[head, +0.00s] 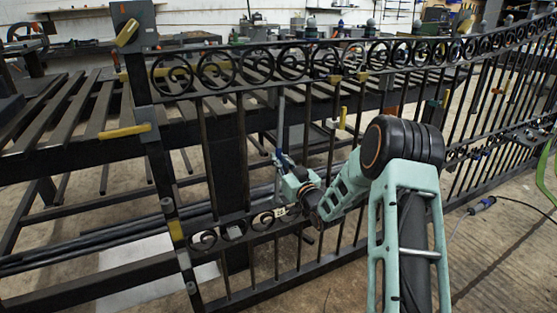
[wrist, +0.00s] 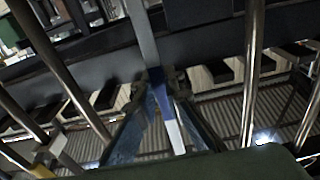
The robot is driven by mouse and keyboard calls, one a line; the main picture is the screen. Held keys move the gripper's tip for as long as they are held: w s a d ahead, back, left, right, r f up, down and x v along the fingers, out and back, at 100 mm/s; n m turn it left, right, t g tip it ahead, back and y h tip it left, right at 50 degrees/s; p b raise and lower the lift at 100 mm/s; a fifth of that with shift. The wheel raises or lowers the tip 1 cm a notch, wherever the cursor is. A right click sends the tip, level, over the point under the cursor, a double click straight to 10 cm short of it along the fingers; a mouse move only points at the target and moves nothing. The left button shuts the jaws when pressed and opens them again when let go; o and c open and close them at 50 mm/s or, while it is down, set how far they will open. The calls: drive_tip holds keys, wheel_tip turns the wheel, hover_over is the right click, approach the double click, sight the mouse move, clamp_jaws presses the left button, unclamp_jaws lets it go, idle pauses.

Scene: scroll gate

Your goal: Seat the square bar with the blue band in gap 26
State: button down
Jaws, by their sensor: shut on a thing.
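My gripper (head: 281,157) is shut on the square bar (head: 280,115) in front of the scroll gate. The bar is light grey and close to upright, its top near the underside of the upper scroll rail (head: 235,68). In the wrist view the fingertips (wrist: 160,82) close around the bar (wrist: 142,35) at its blue band (wrist: 163,97). A pale length shows past the band. Whether either end touches a rail cannot be told. A small white tag (head: 279,212) sits on the lower scroll rail below my gripper; its number is too small to read.
Dark upright bars stand on both sides of the held bar, one close by at right in the wrist view (wrist: 253,70). Yellow clamps (head: 125,131) grip the gate's left post. A slatted bench (head: 60,115) stands behind the gate.

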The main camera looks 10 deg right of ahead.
drive_tip(key=shift+f+b, duration=0.35)
idle(0.4)
drive_tip(key=shift+w+a+f+g+p, duration=0.1)
drive_tip(key=shift+w+a+g+p, duration=0.05)
drive_tip(key=shift+w, duration=0.3)
drive_tip(key=shift+w+a+f+g+p, duration=0.1)
drive_tip(key=shift+w+a+g+p, duration=0.05)
drive_tip(key=shift+w, duration=0.3)
idle(0.8)
drive_tip(key=c, duration=2)
unclamp_jaws()
drive_tip(key=shift+r, duration=0.1)
drive_tip(key=shift+o, duration=0.2)
drive_tip(key=v, duration=1.2)
drive_tip(key=shift+r, duration=0.15)
